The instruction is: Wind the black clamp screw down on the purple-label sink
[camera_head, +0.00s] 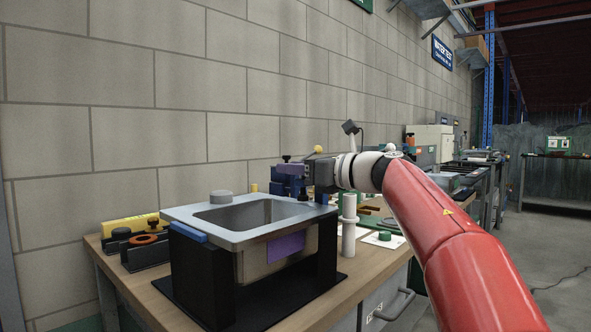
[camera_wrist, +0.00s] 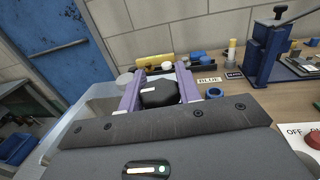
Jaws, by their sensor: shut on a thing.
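The purple-label sink (camera_head: 213,239), a steel basin with a purple label (camera_head: 285,246) on its front, sits in a black stand on the bench. My gripper (camera_head: 290,170) reaches in from the right over the sink's back right corner. In the wrist view its two purple fingers (camera_wrist: 160,88) are shut on the black clamp screw (camera_wrist: 158,95), one on each side of its knob. The screw's lower part is hidden. In the head view I cannot clearly make out the grip. Part of the basin (camera_wrist: 92,103) shows left of the fingers.
A blue press (camera_wrist: 268,55) stands on the bench to the right in the wrist view, with a blue ring (camera_wrist: 215,92) nearer. A yellow block (camera_head: 130,224) and black holders lie left of the sink. A white post (camera_head: 349,224) stands close to its right.

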